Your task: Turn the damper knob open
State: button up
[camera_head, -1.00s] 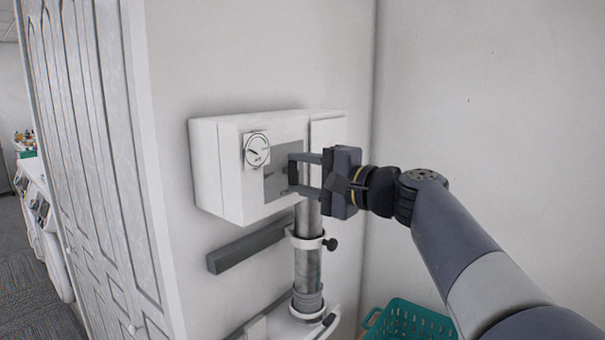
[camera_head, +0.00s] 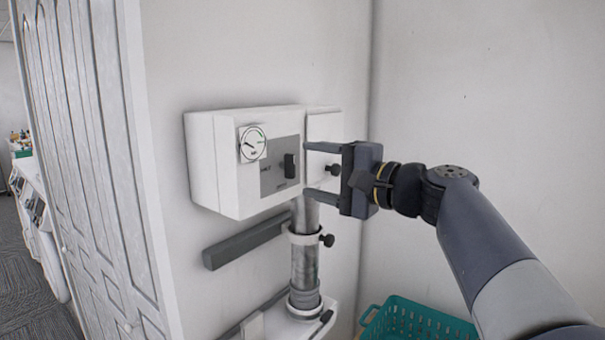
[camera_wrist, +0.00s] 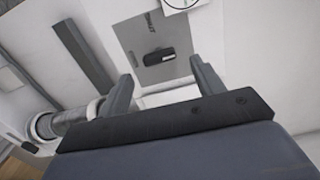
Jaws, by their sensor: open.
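The black, bar-shaped damper knob (camera_head: 289,166) stands on the grey panel (camera_head: 268,184) of a white wall box, its long side near vertical.
The white box (camera_head: 228,165) carries a round dial (camera_head: 253,144). A smaller black knob (camera_head: 333,170) is on its right part. Below are a metal pipe (camera_head: 305,262) with a clamp knob (camera_head: 327,240) and a grey bar (camera_head: 243,243). A teal basket (camera_head: 415,322) stands lower right.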

aim_at(295, 167)
jog(key=b+v, duration=0.1)
jog(key=v, duration=0.5)
jog(key=shift+s+d, duration=0.25)
jog(key=shift+d, duration=0.1)
jog(key=p+x, duration=0.2)
jog(key=x, duration=0.9)
jog(key=shift+d, duration=0.1)
